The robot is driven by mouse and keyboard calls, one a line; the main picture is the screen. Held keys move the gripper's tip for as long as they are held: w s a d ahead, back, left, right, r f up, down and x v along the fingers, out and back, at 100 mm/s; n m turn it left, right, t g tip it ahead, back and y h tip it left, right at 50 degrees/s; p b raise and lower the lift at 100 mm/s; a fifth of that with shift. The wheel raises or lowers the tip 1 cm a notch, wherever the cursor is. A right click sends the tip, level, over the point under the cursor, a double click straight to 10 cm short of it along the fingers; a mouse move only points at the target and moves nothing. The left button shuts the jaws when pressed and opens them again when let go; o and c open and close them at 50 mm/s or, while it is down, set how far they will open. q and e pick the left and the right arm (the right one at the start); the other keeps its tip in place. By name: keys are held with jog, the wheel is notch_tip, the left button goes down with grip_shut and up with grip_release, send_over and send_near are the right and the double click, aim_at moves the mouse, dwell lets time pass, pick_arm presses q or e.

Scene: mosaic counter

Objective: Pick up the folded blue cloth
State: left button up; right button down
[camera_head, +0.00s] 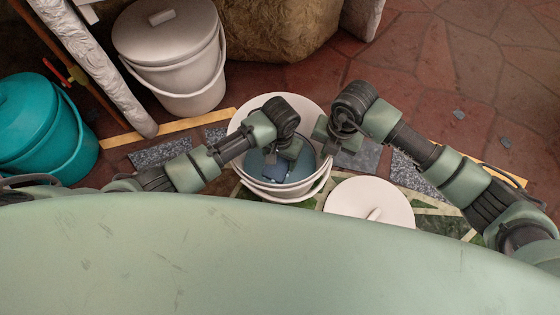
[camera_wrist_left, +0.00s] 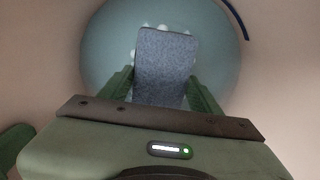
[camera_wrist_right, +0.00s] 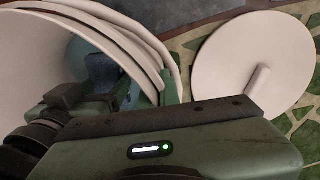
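The folded cloth (camera_head: 277,171), dark blue, is in the pale bucket (camera_head: 318,186) over its blue interior. It also shows grey-blue in the left wrist view (camera_wrist_left: 165,62) and dark in the right wrist view (camera_wrist_right: 103,72). My left gripper (camera_head: 287,158) reaches down inside the bucket. Its two fingers (camera_wrist_left: 162,90) stand on either side of the cloth, close to its edges. I cannot tell whether they press on it. My right gripper (camera_head: 326,138) is at the bucket's right rim.
A round white lid (camera_head: 360,195) lies right of the bucket on the mosaic counter. A lidded white bucket (camera_head: 190,75) stands at the back left and a teal one (camera_head: 35,125) at far left. A pale roll (camera_head: 95,55) leans between them. The bucket wall surrounds my left gripper.

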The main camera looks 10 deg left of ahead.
aim_at(280, 161)
jog(key=c, duration=1.6)
grip_release()
pick_arm(q)
notch_tip(280, 161, up, 10)
pick_arm(e)
jog(key=shift+r, duration=0.1)
jog(key=r, duration=0.8)
jog(key=d+r, duration=0.1)
jog(key=r, duration=0.2)
jog(key=shift+s+r, duration=0.1)
jog(key=shift+r, duration=0.3)
